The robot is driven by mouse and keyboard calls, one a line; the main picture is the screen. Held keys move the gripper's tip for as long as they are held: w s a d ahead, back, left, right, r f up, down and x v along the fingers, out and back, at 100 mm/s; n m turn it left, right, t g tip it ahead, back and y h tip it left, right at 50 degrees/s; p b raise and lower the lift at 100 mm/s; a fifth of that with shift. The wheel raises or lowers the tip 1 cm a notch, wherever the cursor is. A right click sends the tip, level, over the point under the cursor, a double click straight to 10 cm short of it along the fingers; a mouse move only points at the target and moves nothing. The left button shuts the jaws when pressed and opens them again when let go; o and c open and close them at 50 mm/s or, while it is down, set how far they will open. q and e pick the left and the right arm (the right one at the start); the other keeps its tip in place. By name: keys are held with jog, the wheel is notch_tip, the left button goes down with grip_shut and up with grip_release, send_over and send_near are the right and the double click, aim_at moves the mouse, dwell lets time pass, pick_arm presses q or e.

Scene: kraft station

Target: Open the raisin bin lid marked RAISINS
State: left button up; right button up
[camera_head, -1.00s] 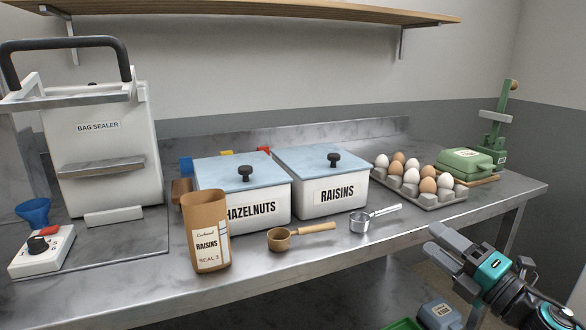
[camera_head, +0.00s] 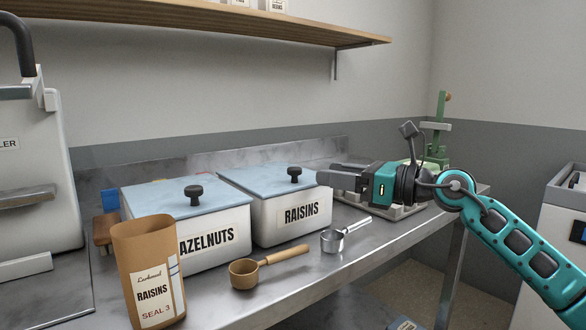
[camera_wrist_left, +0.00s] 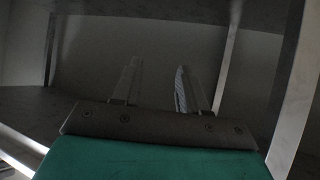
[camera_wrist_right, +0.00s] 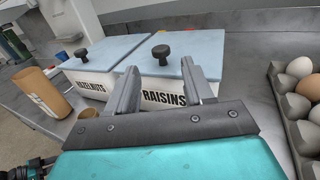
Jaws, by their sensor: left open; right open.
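The raisin bin (camera_head: 290,221) is white with a RAISINS label and stands on the steel counter. Its pale blue lid (camera_head: 262,181) lies shut on top, with a black knob (camera_head: 294,174). My right gripper (camera_head: 325,174) is open and empty, just right of the knob in the head view and apart from it. In the right wrist view the bin's knob (camera_wrist_right: 160,54) shows ahead of and between the open fingers (camera_wrist_right: 163,82). My left gripper (camera_wrist_left: 155,85) is open and empty in a dark area; it is not in the head view.
The hazelnut bin (camera_head: 212,243) stands left of the raisin bin. A paper bag (camera_head: 150,270), a wooden scoop (camera_head: 265,266) and a metal scoop (camera_head: 345,235) stand in front. An egg carton (camera_wrist_right: 290,110) lies to the right. A shelf (camera_head: 250,24) hangs above.

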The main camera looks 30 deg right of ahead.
aim_at(294, 168)
jog(key=shift+p+x, duration=1)
jog(key=shift+x, duration=3.65)
grip_shut()
